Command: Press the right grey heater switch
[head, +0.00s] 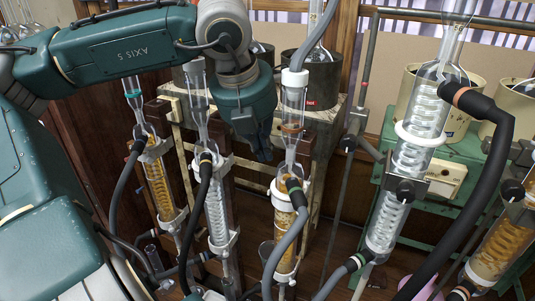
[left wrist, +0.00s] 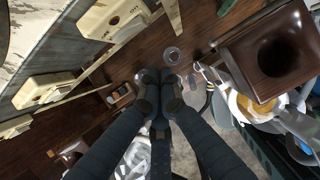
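My left gripper (head: 262,152) hangs down beside the grey-cream bench (head: 325,125), between two glass columns. Its fingers are together with nothing seen between them; the fingertips also show in the left wrist view (left wrist: 159,78). A black heater pot (head: 318,78) with a red label stands on the bench. In the left wrist view, cream control boxes lie along the grey bench: one with a round dark knob (left wrist: 115,20) at the top, another (left wrist: 43,91) at the left. The fingertips appear apart from both. I cannot clearly make out the right grey heater switch. My right gripper is out of view.
A glass column (head: 290,210) with amber filling stands just right of my left gripper, and a clear coiled column (head: 216,205) to its left. Dark hoses hang around them. A green bench (head: 455,150) with cream pots stands at the right. Little free room shows between columns.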

